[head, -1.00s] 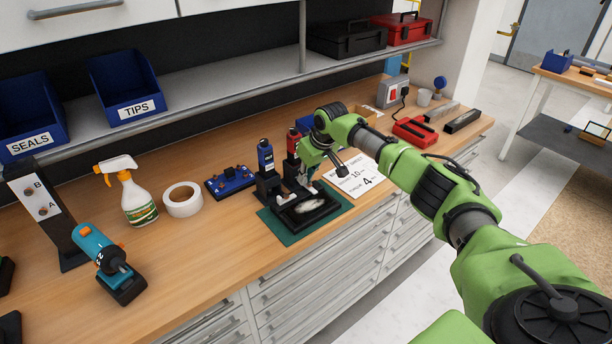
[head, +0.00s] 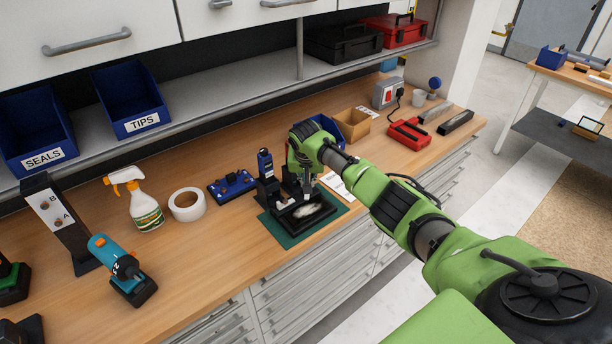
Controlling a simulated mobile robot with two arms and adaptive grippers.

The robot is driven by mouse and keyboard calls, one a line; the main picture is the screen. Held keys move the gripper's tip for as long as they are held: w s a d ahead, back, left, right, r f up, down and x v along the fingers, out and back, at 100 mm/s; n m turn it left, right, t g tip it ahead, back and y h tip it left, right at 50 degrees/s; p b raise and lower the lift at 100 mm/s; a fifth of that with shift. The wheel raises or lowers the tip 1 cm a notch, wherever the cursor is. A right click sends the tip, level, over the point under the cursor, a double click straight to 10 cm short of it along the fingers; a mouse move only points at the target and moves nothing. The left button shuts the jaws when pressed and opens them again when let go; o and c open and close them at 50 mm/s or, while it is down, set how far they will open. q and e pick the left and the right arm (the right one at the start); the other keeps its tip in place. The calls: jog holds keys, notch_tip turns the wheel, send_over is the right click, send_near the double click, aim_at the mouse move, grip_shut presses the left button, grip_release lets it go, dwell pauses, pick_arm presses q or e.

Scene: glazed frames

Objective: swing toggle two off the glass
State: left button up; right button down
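A black fixture (head: 325,212) lies on a green mat (head: 283,240) on the bench. A pale, shiny patch in it looks like the glass (head: 303,210). My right gripper (head: 307,180) points down over the fixture's back, close to where the red-handled toggle stands. Its fingers are small and dark against the fixture, so I cannot tell whether they are open or touching anything. My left gripper is out of view.
A blue block with knobs (head: 232,186), a tape roll (head: 187,204) and a spray bottle (head: 140,205) stand left of the mat. A teal drill (head: 117,262) is nearer. A cardboard box (head: 353,124) and a red tool (head: 409,132) stand right. The front-middle bench is clear.

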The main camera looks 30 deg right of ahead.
jog(key=m, duration=0.2)
jog(key=shift+s+m+g+h, duration=0.1)
jog(key=shift+m+g+h, duration=0.2)
jog(key=shift+m+g, duration=0.1)
jog(key=m+b, duration=0.2)
jog(key=shift+s+d+f+m+g+h, duration=0.2)
jog(key=shift+m+g+h, duration=0.1)
jog(key=shift+m+g, duration=0.1)
jog(key=m+g+b, duration=0.1)
jog(key=m+b, duration=0.1)
jog(key=b, duration=0.1)
jog(key=shift+s+d+m, duration=0.1)
jog(key=shift+m, duration=0.3)
jog(key=shift+s+r+m+g+h+b, duration=0.25)
jog(key=shift+m+b, duration=0.45)
jog(key=shift+b, duration=0.35)
jog(key=shift+w, duration=0.1)
jog(key=c, duration=2.1)
grip_release()
jog(key=shift+d, duration=0.1)
